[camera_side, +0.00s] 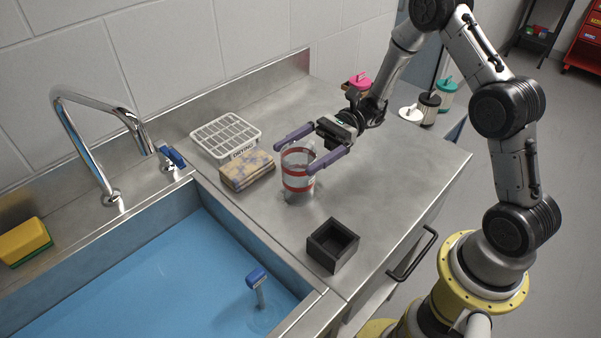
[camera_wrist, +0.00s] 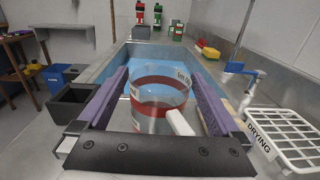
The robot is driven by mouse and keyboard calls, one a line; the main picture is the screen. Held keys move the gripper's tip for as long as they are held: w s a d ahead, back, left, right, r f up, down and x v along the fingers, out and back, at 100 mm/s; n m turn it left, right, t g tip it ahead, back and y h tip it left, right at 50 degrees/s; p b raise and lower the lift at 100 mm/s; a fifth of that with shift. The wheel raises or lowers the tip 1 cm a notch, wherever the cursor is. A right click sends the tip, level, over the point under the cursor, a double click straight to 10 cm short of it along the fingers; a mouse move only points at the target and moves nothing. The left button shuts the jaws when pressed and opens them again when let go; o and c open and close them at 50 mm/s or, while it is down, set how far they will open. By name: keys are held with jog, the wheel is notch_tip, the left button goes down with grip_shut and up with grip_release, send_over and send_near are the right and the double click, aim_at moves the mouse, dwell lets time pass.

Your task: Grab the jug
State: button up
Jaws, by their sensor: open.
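The jug (camera_side: 297,181) is clear with red bands and stands upright on the steel counter, right of the sink. In the wrist view the jug (camera_wrist: 158,88) sits between the two fingers, with its pale handle (camera_wrist: 180,122) pointing toward my gripper's palm. My gripper (camera_side: 298,148) is open, with one purple finger on each side of the jug near its upper part. In the wrist view a gap shows between the jug and the fingers, though I cannot tell whether either finger touches it.
A white drying rack (camera_side: 226,136) and a patterned block (camera_side: 247,170) stand left of the jug. A black open box (camera_side: 332,245) stands in front. The sink (camera_side: 150,280) holds blue water and a blue-topped tool (camera_side: 258,283). Lidded containers (camera_side: 429,108) stand at the back right.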

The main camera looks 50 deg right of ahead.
grip_shut()
dwell(0.4)
jog(key=shift+r, duration=0.1)
